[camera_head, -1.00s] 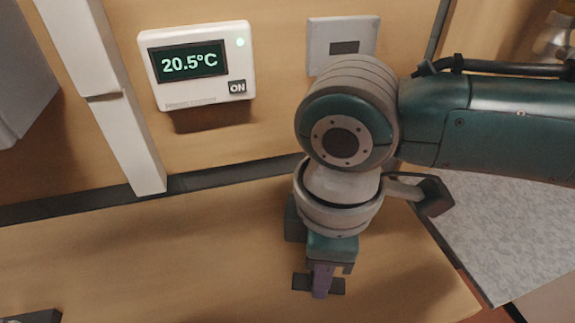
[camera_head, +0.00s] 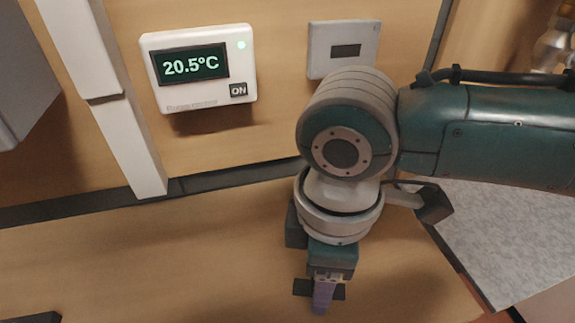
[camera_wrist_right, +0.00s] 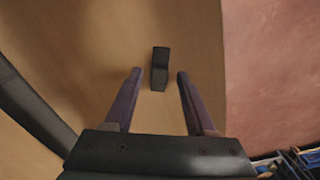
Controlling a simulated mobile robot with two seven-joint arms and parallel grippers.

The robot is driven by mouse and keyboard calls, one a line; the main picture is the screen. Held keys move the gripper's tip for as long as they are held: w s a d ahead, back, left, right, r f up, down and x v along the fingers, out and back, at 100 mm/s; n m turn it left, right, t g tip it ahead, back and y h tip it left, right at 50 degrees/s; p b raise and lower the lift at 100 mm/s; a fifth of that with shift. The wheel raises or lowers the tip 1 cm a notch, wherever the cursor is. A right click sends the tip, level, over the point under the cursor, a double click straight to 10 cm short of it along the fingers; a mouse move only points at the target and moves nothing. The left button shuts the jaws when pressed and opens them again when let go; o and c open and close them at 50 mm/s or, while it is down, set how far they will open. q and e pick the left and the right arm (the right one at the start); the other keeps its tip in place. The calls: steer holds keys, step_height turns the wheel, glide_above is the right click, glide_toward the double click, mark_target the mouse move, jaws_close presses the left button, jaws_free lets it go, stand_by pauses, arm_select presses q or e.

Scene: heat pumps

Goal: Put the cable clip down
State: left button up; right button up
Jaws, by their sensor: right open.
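The dark cable clip (camera_wrist_right: 160,68) lies on the wooden surface in the right wrist view. It is between the two purple fingers of my right gripper (camera_wrist_right: 159,74), near their tips, with a visible gap on each side. In the head view the right gripper (camera_head: 322,296) points down at the wooden surface. Dark parts of the clip (camera_head: 301,287) show on both sides of the finger, and its middle is hidden behind it. The right gripper is open. My left gripper is not in view.
A white thermostat (camera_head: 200,68) reading 20.5°C and a grey wall box (camera_head: 342,48) are on the wooden wall. A white post (camera_head: 128,140) stands at left. A dark object (camera_head: 35,318) is cut off at the lower left. The wooden surface (camera_head: 170,265) left of the arm is clear.

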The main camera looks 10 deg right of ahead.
step_height(320, 180, up, 12)
steer(key=p, duration=0.2)
steer(key=s+a+f+m+t+y, duration=0.2)
steer(key=s+a+m+y, duration=0.2)
steer(key=s+a, duration=0.15)
steer(key=s+d+m+h, duration=0.2)
steer(key=s+d+m, duration=0.1)
steer(key=d, duration=0.4)
steer(key=s+d+f+m+t+h, duration=0.1)
steer(key=s+d+m, duration=0.2)
steer(key=d, duration=0.5)
steer(key=shift+s+f+m+t+h, duration=0.3)
steer(key=shift+s+m+h, duration=0.1)
steer(key=shift+m, duration=0.5)
step_height(320, 180, up, 40)
steer(key=p, duration=3.9)
steer(key=shift+f, duration=0.2)
